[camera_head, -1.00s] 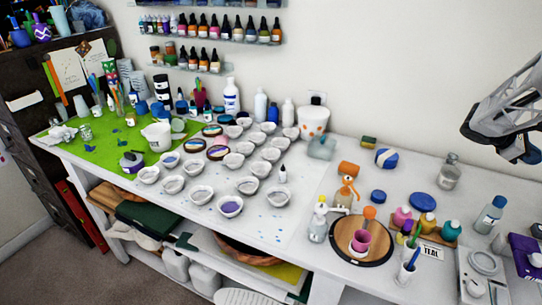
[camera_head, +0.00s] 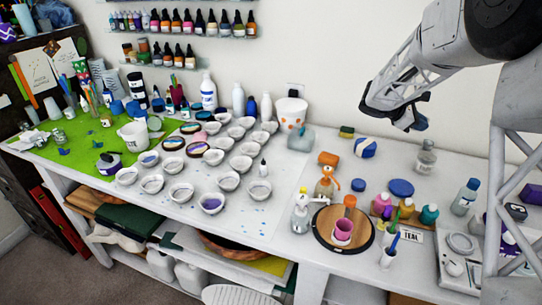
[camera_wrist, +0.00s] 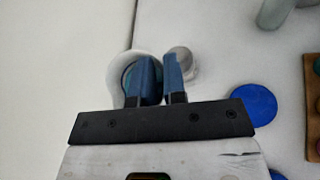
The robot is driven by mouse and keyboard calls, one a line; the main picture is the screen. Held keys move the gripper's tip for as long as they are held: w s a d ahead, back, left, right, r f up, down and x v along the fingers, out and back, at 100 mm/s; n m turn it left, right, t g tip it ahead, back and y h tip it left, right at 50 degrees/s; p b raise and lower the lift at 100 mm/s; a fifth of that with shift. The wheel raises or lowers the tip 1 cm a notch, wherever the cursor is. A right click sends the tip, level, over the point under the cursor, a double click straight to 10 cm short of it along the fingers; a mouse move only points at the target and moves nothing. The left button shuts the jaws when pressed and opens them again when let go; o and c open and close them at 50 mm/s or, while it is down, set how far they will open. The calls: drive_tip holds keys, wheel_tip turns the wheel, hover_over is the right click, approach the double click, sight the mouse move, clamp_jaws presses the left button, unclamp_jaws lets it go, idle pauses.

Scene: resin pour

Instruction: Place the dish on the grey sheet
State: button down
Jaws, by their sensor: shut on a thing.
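My gripper (camera_head: 412,122) is in the air above the back right of the table in the head view. In the wrist view its two blue fingers (camera_wrist: 160,78) are close together on the near side of a white round dish (camera_wrist: 118,68) with a teal inside. The left finger covers part of the dish. The dish cannot be made out at the gripper in the head view. The pale grey sheet (camera_head: 286,182) lies on the table left of my gripper. Several white dishes, including one with purple inside (camera_head: 211,203), stand on it.
A pale round thing (camera_wrist: 188,58) lies behind the right finger. A blue disc (camera_wrist: 254,104) is to its right. The sheet's right part is mostly bare.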

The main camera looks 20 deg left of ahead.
drive_tip(key=s+a+f+n+t+y, duration=0.1)
drive_tip(key=s+a, duration=0.2)
drive_tip(key=a, duration=1)
drive_tip(key=s+a+f+n+t+y, duration=0.1)
drive_tip(key=s+a+n+t, duration=0.15)
drive_tip(key=a, duration=0.95)
drive_tip(key=s+a+f+n+t+y, duration=0.1)
drive_tip(key=s+a, duration=0.2)
drive_tip(key=a, duration=1)
drive_tip(key=s+a+f+n+y, duration=0.1)
drive_tip(key=s+a+n+y, duration=0.1)
drive_tip(key=s+a, duration=0.9)
drive_tip(key=s+a+f+n+t+y, duration=0.1)
drive_tip(key=s+a+f+n+y, duration=0.1)
drive_tip(key=s+a, duration=1)
drive_tip(key=a, duration=0.6)
drive_tip(key=shift+s+a, duration=0.15)
drive_tip(key=shift+a, duration=0.05)
drive_tip(key=shift+f, duration=3.1)
drive_tip(key=shift+f, duration=1.9)
